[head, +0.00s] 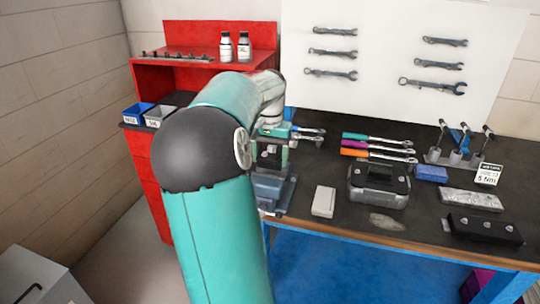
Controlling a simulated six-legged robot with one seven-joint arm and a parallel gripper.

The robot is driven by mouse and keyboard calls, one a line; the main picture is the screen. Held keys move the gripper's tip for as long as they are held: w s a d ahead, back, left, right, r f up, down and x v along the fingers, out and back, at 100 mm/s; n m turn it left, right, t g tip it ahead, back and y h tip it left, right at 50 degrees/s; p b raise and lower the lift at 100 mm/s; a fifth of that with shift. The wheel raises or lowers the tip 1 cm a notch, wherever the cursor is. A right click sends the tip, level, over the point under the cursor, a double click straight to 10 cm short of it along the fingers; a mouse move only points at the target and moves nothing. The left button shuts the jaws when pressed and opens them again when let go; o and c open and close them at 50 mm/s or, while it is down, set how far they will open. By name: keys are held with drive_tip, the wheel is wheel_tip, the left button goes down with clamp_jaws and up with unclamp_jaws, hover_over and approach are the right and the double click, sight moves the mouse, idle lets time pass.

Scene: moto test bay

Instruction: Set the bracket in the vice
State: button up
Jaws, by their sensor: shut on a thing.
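The blue-grey vice (272,190) stands at the front left edge of the workbench, just right of my teal arm. My gripper (271,152) points down directly above the vice, small and partly behind my arm's dark elbow. It is shut on the bracket, of which little can be made out between the fingers and the vice. I cannot tell whether the bracket touches the vice jaws or is held just above them.
A grey-black case (378,186), a pale box (324,201) and colour-handled ratchets (378,148) lie right of the vice. A black block (485,228) sits at the bench's front right. A red cabinet (160,75) with two white bottles stands behind left. Wrenches hang on the white board (390,30).

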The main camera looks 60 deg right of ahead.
sight(270, 168)
drive_tip(key=shift+f, duration=2.15)
idle(0.4)
drive_tip(key=o, duration=1.2)
drive_tip(key=shift+r, duration=0.1)
wheel_tip(270, 168, up, 14)
drive_tip(key=shift+f, duration=0.2)
